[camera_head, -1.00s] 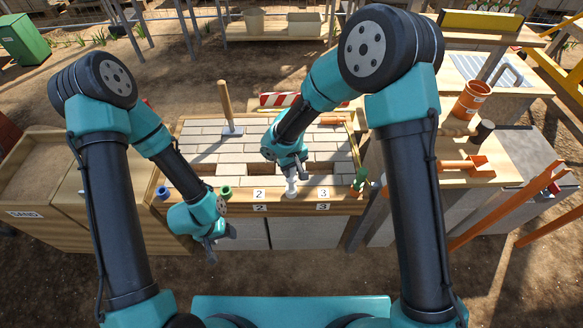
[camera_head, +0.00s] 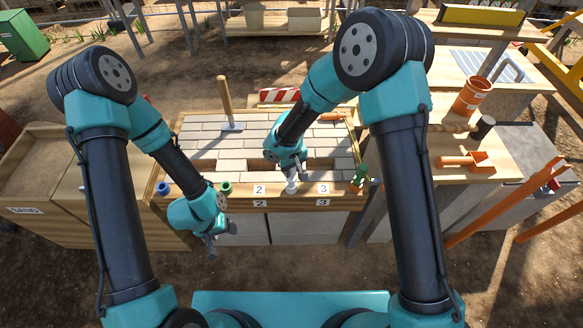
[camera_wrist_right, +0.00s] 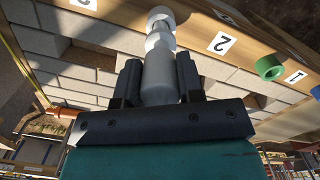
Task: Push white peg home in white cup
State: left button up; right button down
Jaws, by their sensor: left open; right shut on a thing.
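My right gripper (camera_head: 297,173) is shut on the white peg, just above the front rail of the brick bench. In the right wrist view, the peg (camera_wrist_right: 160,75) stands between the two dark fingers. Its far end is lined up with the white cup (camera_wrist_right: 160,14) on the wooden rail; I cannot tell how deep it sits in the cup. In the head view, the white cup (camera_head: 291,188) shows small below the right fingers, between the labels 2 and 3. My left gripper (camera_head: 213,250) is open and empty, in front of the bench at the left.
A green cup (camera_head: 226,188) and a blue cup (camera_head: 163,188) stand on the rail at the left. A dark green item (camera_head: 360,176) stands at the rail's right end. A wooden-handled tool (camera_head: 227,105) stands on the bricks. An orange scoop (camera_head: 468,162) lies on the right table.

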jog(key=shift+f, duration=0.8)
jog(key=shift+c, duration=0.9)
grip_release()
jog(key=shift+r, duration=0.1)
jog(key=shift+w+a+r, duration=0.1)
jog(key=shift+r, duration=1.65)
jog(key=shift+w+r, duration=0.1)
jog(key=shift+r, duration=1.6)
jog(key=shift+r, duration=0.1)
notch_tip(320, 180, up, 17)
jog(key=shift+w+a+r, duration=0.15)
jog(key=shift+w+a, duration=0.1)
jog(key=shift+w, duration=0.15)
